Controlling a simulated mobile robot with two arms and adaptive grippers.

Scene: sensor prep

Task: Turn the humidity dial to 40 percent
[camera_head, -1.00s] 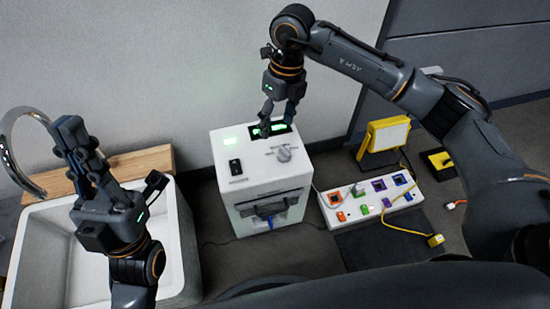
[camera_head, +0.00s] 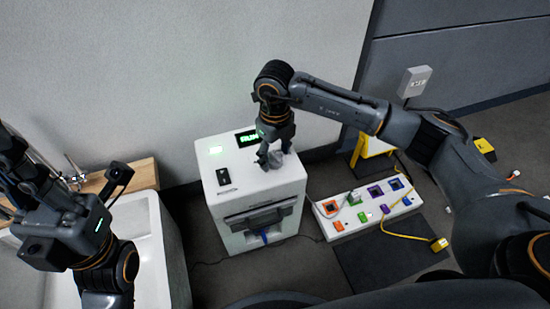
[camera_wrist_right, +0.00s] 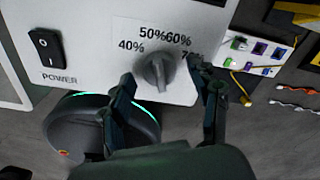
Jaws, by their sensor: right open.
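The humidity dial (camera_wrist_right: 155,72) is a grey ridged knob on the white top of a box. In the right wrist view, marks 40%, 50%, 60% and a partly hidden 70% curve around its far side. Its ridge seems to lie roughly toward 50% and 60%; the exact setting is unclear. My right gripper (camera_wrist_right: 162,76) is open, with a fingertip on either side of the knob; I cannot tell whether they touch it. In the head view, the right gripper (camera_head: 272,157) is over the box and partly covers the dial. My left gripper (camera_head: 14,165) is at the left edge, partly cut off.
The white box (camera_head: 255,185) has a power switch (camera_head: 224,176) and a green-lit display (camera_head: 247,138). A sink (camera_head: 155,235) stands left of it. A socket panel (camera_head: 365,207) with coloured ports and a yellow cable (camera_head: 405,237) lies right. Behind is a wall.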

